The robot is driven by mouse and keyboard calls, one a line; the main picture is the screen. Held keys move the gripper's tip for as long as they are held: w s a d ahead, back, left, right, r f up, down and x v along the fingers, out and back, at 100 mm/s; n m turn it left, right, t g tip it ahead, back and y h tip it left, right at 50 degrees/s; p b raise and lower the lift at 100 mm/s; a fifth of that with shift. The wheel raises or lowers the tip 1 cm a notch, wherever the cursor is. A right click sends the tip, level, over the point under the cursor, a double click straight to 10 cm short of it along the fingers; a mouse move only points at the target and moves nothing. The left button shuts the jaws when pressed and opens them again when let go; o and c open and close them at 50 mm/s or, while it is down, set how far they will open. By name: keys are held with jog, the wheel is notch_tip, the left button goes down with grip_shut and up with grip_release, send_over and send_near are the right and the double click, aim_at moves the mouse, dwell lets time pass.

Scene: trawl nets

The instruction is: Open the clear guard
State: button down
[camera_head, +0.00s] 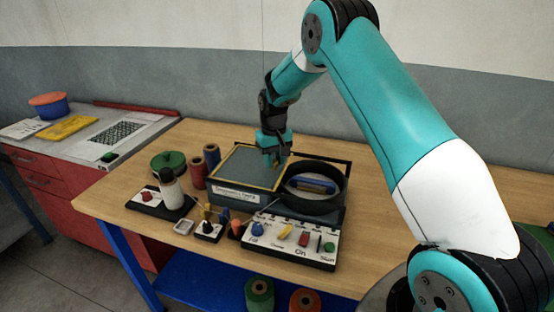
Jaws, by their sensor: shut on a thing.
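The clear guard (238,168) is a greyish see-through panel with a yellow edge, on top of a dark box-shaped machine (238,198) with a white label on its front. The panel looks flat or nearly flat; I cannot tell whether it is raised a little. My gripper (273,160) points down at the guard's right part, close to the yellow edge. It is shut on the guard there, though the small contact point is partly hidden by the fingers.
A round black-rimmed ring (342,188) stands right of the guard. A control panel (290,240) with coloured knobs lies in front. Spools (212,156), a green pot (168,163) and a white-topped lever (171,187) stand left. The wooden table (375,235) is clear on the right.

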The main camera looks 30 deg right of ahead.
jog(key=shift+w+d, duration=0.1)
jog(key=shift+w, duration=0.05)
jog(key=c, duration=0.8)
grip_release()
jog(key=shift+c, duration=0.2)
notch_tip(320, 180, up, 18)
jog(key=b, duration=0.3)
jog(key=shift+f, duration=0.25)
jog(key=s+a+r+n+y, duration=0.25)
jog(key=s+a+n, duration=0.25)
jog(key=s+a, duration=1.2)
jog(key=s+a+f+n+y, duration=0.1)
jog(key=s+a, duration=0.1)
jog(key=s, duration=0.7)
jog(key=s+a+f+n, duration=0.2)
jog(key=s+a, duration=0.1)
jog(key=s, duration=0.7)
jog(key=shift+s+f+y, duration=0.25)
jog(key=shift+y, duration=0.1)
